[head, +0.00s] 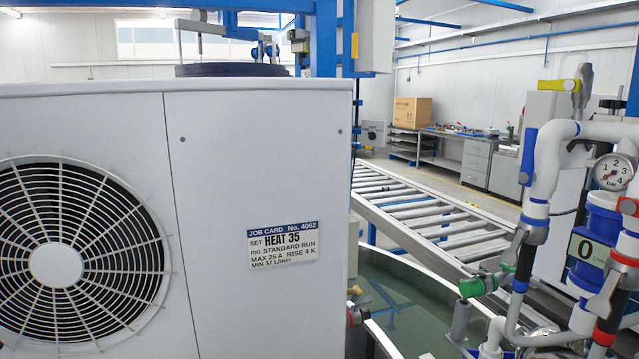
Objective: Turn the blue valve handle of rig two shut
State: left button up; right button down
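A blue lever handle (528,152) shows at the right in the head view. It stands upright along the left side of a white pipe (548,165). No marking that reads rig two is visible, so I cannot tell which rig this pipework belongs to. Neither of my grippers is in view.
Nearby are a yellow handle (558,85), a green handle (471,287), a round gauge (613,172) and a display reading 0 (588,250). A large white fan unit (215,230) with a job card (283,243) blocks the left. A roller conveyor (420,210) runs behind.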

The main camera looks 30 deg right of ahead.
aim_at(526, 176)
jog(key=z, duration=2.25)
jog(key=j, duration=0.25)
jog(key=i+u, duration=0.05)
